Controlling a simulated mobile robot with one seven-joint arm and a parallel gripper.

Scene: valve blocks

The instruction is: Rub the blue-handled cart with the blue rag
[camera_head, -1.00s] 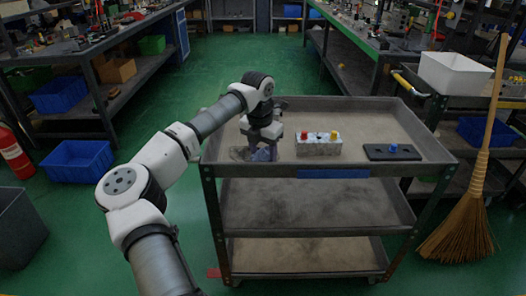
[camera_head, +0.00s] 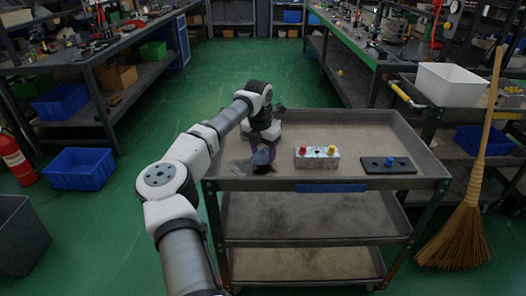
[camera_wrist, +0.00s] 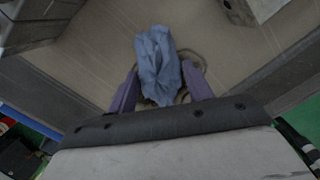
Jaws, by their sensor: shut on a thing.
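The grey three-shelf cart (camera_head: 375,133) stands in front of me, with a blue strip (camera_head: 331,187) on its near edge. My gripper (camera_head: 263,157) is over the left part of its top shelf. In the wrist view my gripper (camera_wrist: 160,92) is shut on the crumpled blue rag (camera_wrist: 158,62), with a purple finger on each side. The rag is low over the shelf and seems to touch it, but contact is not clear. Faint dark rings (camera_wrist: 199,60) show on the shelf around the rag. In the head view the rag is barely distinguishable.
A light block with red and yellow knobs (camera_head: 317,158) and a dark plate with a blue knob (camera_head: 386,166) sit right of my gripper on the top shelf. A yellow-handled cart (camera_head: 408,97) and a broom (camera_head: 466,225) stand at the right.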

